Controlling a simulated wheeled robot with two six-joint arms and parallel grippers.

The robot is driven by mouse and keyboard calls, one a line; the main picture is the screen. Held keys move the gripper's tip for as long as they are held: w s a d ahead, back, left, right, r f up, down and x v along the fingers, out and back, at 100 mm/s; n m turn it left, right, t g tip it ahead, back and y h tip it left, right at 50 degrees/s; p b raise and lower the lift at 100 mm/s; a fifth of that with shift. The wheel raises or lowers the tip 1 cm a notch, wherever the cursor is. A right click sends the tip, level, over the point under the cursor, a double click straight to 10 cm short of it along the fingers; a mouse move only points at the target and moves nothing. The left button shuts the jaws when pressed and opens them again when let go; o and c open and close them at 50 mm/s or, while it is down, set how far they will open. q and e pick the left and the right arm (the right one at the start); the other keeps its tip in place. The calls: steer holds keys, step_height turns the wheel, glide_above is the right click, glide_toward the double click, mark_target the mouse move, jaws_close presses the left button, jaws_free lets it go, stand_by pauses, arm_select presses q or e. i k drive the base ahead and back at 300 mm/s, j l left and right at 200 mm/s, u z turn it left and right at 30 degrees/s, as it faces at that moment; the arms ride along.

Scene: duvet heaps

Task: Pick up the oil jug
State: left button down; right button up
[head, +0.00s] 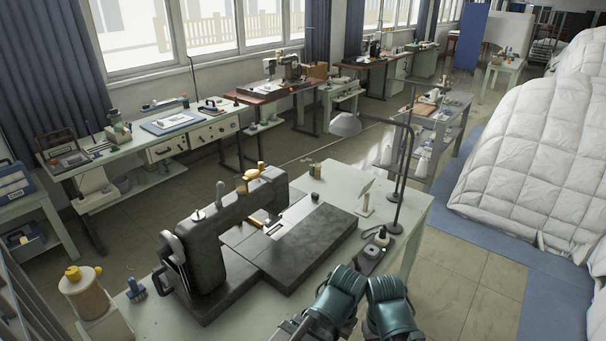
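I cannot tell for sure which thing is the oil jug. A small dark bottle with a pale top (382,237) stands by the lamp base on the right of that table. White jug-like containers (421,166) sit on the lower shelf of a grey cart beyond. My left gripper (340,297) and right gripper (388,304) show as teal parts side by side at the bottom, near the table's right side. Their fingers cannot be made out.
A dark sewing machine (205,250) fills the table's middle. A desk lamp (396,190) rises at its right edge. White duvet heaps (530,150) lie on blue mats at right. Tiled floor (480,280) is clear between table and mats. Workbenches (190,132) line the windows.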

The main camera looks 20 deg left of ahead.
mark_target(314, 169)
steer(key=i+l+z, duration=0.3)
steer(key=i+l, duration=0.15)
steer(key=l, duration=0.25)
steer(key=i+l+z, duration=0.25)
steer(key=i+l, duration=0.25)
steer(key=i+l+z, duration=0.1)
steer(key=i, duration=0.8)
steer(key=i+l+z, duration=0.15)
steer(key=i, duration=0.75)
steer(key=i+u, duration=0.1)
steer(key=i, duration=0.5)
steer(key=i+l, duration=0.15)
steer(key=i, duration=0.45)
steer(key=i+u, duration=0.15)
steer(key=i, duration=0.4)
steer(key=i+j+u, duration=0.15)
steer(key=i+u, duration=1.1)
steer(key=i+l+u, duration=0.25)
steer(key=u, duration=0.2)
steer(key=i+j+u, duration=0.2)
steer(key=u, duration=0.25)
steer(key=i+u, duration=0.85)
steer(key=i+l+u, duration=0.15)
steer(key=u, duration=0.3)
steer(key=i+l+u, duration=0.1)
steer(key=i+u, duration=0.2)
steer(key=i, duration=0.3)
